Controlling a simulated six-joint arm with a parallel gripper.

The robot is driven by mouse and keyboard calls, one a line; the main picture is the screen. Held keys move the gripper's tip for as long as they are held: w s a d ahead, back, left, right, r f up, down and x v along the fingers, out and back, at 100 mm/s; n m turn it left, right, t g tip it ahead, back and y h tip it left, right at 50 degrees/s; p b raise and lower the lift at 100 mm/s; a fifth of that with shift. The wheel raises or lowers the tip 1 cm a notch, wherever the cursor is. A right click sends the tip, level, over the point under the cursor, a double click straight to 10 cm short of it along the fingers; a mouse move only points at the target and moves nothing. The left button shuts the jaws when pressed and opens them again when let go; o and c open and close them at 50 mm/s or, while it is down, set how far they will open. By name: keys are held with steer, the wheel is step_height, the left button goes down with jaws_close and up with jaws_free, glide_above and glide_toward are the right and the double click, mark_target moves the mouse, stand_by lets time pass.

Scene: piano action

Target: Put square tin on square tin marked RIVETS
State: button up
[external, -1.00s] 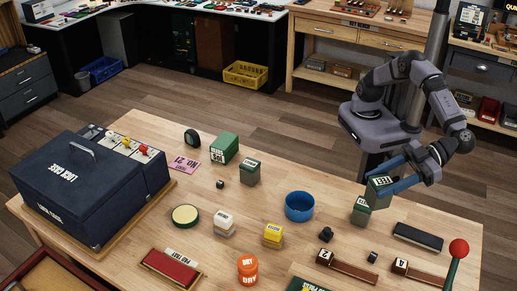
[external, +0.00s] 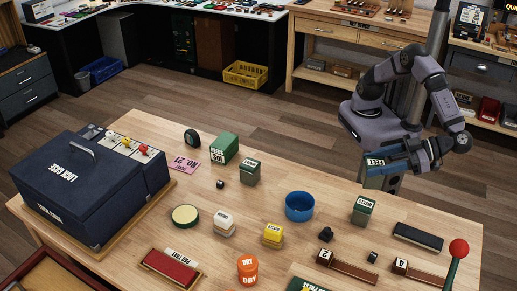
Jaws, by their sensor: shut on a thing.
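My gripper (external: 384,161) is shut on a green square tin (external: 374,180) with a white label that seems to read FEET. It holds this tin in the air, behind and above the right part of the table. Another green square tin (external: 362,211) stands upright on the table below it and apart from it; its small label seems to read RIVETS. A third green square tin (external: 250,172) stands near the table's middle; its label is too small to read surely. The blue fingers hide part of the held tin.
A blue bowl (external: 299,207) stands left of the right-hand standing tin. A black block (external: 417,237) lies to its right. Small black pieces and numbered wooden strips lie in front. A red-knobbed lever (external: 458,249) rises at the right corner.

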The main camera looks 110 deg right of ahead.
mark_target(370, 184)
steer(key=shift+f+p, duration=1.15)
steer(key=shift+f, duration=3)
steer(key=shift+f+b, duration=0.2)
steer(key=shift+b, duration=0.1)
steer(key=o, duration=1.2)
steer(key=shift+r, duration=0.15)
